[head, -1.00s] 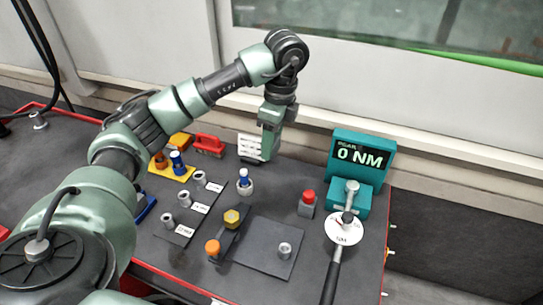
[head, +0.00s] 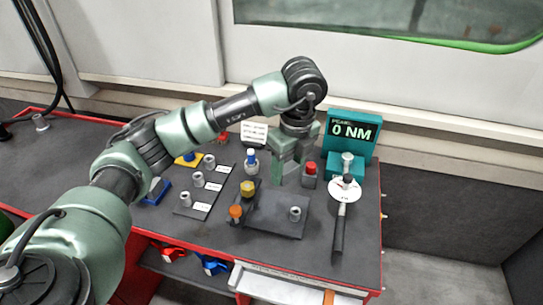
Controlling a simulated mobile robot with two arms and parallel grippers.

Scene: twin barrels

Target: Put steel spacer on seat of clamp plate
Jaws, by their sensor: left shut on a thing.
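My left gripper (head: 288,180) is shut, pointing down behind the dark flat plate (head: 270,222). The thing between its fingers is too hidden to make out. The dark plate looks like the clamp plate; a short steel cylinder (head: 295,213) stands on its right part. A yellow-topped piece (head: 248,188) and an orange knob (head: 236,212) are at its left side. Small steel cylinders that look like spacers stand beside white labels on a dark mat: a back one (head: 209,161), a middle one (head: 198,179) and a front one (head: 186,198). My right gripper is out of view.
A blue-topped steel piece (head: 250,162) stands left of my gripper. A red-topped block (head: 310,174) is close on its right. The teal torque display (head: 351,130) reads 0 NM, with a torque wrench (head: 340,222) in front. A white sign (head: 254,133) stands behind.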

